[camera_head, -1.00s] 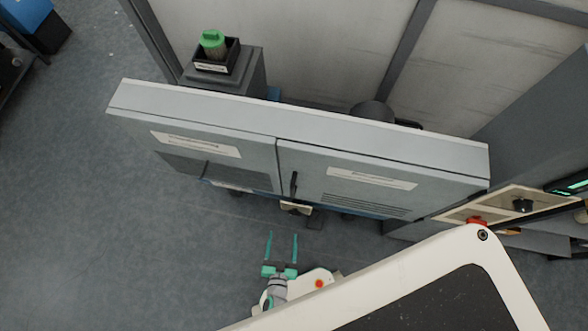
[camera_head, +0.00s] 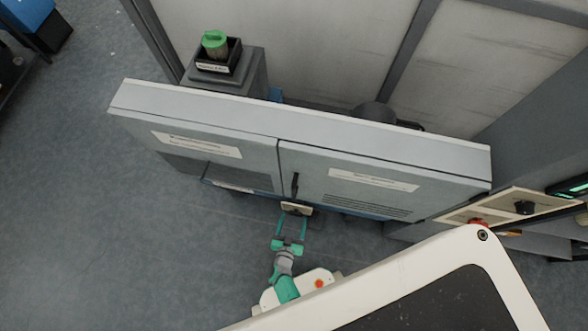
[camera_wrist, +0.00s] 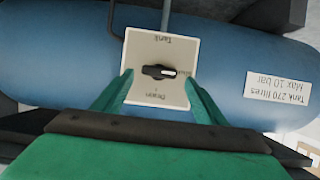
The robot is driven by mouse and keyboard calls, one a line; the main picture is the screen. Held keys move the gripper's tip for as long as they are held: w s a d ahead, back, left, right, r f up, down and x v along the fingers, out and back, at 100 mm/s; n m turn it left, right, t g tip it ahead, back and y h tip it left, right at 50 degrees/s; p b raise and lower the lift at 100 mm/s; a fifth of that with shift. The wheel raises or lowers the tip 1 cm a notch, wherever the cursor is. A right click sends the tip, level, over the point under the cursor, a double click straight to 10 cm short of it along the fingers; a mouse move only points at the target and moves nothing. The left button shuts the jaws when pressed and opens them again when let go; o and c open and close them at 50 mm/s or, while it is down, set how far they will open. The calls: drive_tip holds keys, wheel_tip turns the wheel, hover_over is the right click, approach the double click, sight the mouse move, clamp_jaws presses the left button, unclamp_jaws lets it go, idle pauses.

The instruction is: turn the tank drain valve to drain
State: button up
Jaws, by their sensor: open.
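The drain valve is a black knob (camera_wrist: 158,72) with a white pointer mark, on a cream plate (camera_wrist: 150,50) fixed in front of the blue tank (camera_wrist: 60,60). The plate reads "Tank" and "Drain" at opposite edges, upside down in the wrist view. In the head view the plate (camera_head: 296,209) shows below the grey cabinet. My gripper (camera_head: 291,222) is open and empty in front of it. In the wrist view its green fingertips (camera_wrist: 158,78) flank the knob, apart from it.
The grey cabinet (camera_head: 230,120) overhangs the tank and plate. A label (camera_wrist: 278,98) on the tank reads "Tank 270 litres Max 10 bar". A green-topped container (camera_head: 214,45) stands behind the cabinet. A panel with a red button (camera_head: 478,223) is at right.

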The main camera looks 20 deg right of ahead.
sight(296, 214)
drive_tip(key=shift+x, duration=0.9)
drive_tip(key=shift+s+d, duration=0.1)
drive_tip(key=shift+d, duration=0.1)
drive_tip(key=shift+a, duration=0.1)
drive_tip(key=c, duration=1.1)
drive_tip(key=shift+o, duration=0.2)
drive_tip(key=shift+s+m+t+y, duration=0.15)
drive_tip(key=shift+m+t+y, duration=0.45)
drive_tip(key=shift+m, duration=0.5)
drive_tip(key=shift+d+f+m+t+y, duration=0.15)
drive_tip(key=shift+m+t+y, duration=0.15)
drive_tip(key=shift+m, duration=0.35)
drive_tip(key=shift+d+m+t+y, duration=0.2)
drive_tip(key=shift+m+y, duration=0.1)
drive_tip(key=shift+m, duration=0.35)
